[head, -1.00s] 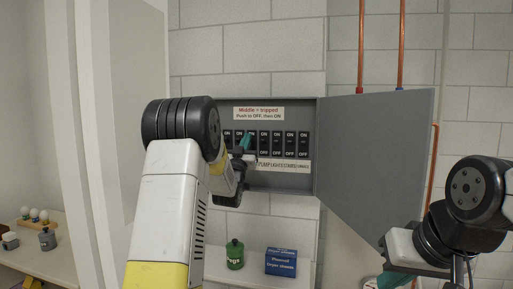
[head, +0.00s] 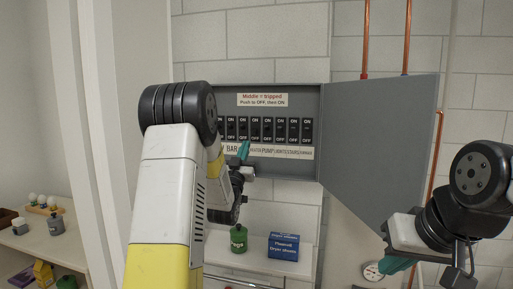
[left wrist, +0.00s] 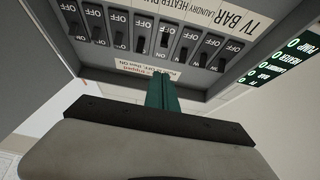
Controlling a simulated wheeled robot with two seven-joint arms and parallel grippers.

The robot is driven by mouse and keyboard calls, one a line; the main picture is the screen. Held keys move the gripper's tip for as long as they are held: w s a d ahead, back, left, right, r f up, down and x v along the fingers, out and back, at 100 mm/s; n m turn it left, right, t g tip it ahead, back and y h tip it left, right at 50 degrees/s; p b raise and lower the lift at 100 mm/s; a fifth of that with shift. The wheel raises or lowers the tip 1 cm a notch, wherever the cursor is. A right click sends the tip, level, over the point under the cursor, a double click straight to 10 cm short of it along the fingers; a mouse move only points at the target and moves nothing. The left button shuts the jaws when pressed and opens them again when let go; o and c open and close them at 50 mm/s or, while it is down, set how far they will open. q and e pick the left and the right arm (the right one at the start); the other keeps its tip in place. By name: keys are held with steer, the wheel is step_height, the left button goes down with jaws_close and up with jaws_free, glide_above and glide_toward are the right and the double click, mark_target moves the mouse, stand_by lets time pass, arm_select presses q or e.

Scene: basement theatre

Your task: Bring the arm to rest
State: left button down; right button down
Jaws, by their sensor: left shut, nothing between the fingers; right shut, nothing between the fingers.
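My left gripper (head: 244,150) is in front of the lower left part of the open grey breaker panel (head: 270,92). Its teal fingers are shut and empty, and they cover part of the label strip. In the left wrist view the teal fingers (left wrist: 162,92) point toward the panel, whose row of black breaker switches (left wrist: 165,40) appears upside down. In the head view the switches (head: 268,130) stand in a row above the label strip. I cannot tell whether the fingertips touch the panel. My right gripper (head: 396,265) is shut and empty at the lower right.
The panel door (head: 380,150) hangs open to the right, near my right arm. Below the panel, a green canister (head: 238,239) and a blue box (head: 283,246) stand on a white surface. Copper pipes (head: 366,40) run up the block wall. A side shelf (head: 30,240) holds small items.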

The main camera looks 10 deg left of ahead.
arm_select(q)
steer(key=s+d+f+g, duration=0.2)
steer(key=s+g, duration=0.4)
steer(key=s, duration=0.6)
steer(key=s+d+f+g+h, duration=0.1)
steer(key=s+d+f+g, duration=0.2)
steer(key=s, duration=1)
steer(key=s+d+f+g, duration=0.3)
steer(key=s+f+g, duration=0.2)
steer(key=s+g, duration=0.4)
steer(key=s, duration=0.4)
steer(key=shift+f, duration=0.35)
steer(key=shift+a, duration=0.1)
